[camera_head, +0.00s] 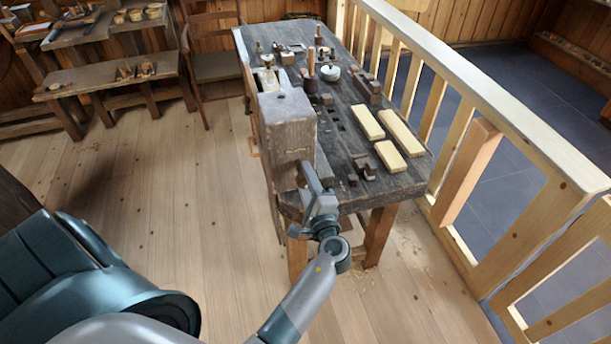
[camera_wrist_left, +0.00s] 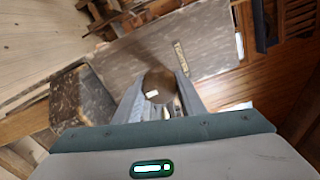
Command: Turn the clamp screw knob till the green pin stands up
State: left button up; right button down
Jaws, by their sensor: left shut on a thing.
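A dark, round knob (camera_wrist_left: 157,83) with a small pale mark on its face shows in the left wrist view. My left gripper (camera_wrist_left: 161,92) is shut on it, with one grey finger on either side. In the head view my left gripper (camera_head: 312,175) is at the near end of the workbench, against the front of a large wooden block (camera_head: 288,128); the knob is hidden there. A grey wooden face (camera_wrist_left: 170,42) with a narrow yellowish slot (camera_wrist_left: 180,55) lies beyond the knob in the wrist view. I cannot make out a green pin in either view. My right gripper is not in view.
The dark workbench (camera_head: 347,138) carries pale boards (camera_head: 399,132), a round pale pot (camera_head: 330,73) and several small tools. A wooden railing (camera_head: 480,100) runs along its right side. A chair and side benches (camera_head: 110,75) stand at the back left. The floor at left is clear.

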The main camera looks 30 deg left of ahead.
pick_arm(q)
jog(key=m+p, duration=0.2)
jog(key=m, duration=0.2)
jog(key=shift+d+f+m, duration=0.1)
jog(key=shift+m, duration=0.2)
jog(key=shift+s+f+m+p, duration=0.15)
jog(key=shift+m+p, duration=0.3)
jog(key=shift+m, duration=0.4)
jog(key=shift+f+m+p, duration=0.1)
jog(key=shift+m+p, duration=0.3)
jog(key=shift+m, duration=0.45)
jog(key=shift+f, duration=0.1)
jog(key=o, duration=1)
jog(key=shift+o, duration=0.2)
jog(key=shift+d+r, duration=0.1)
jog(key=shift+r, duration=0.15)
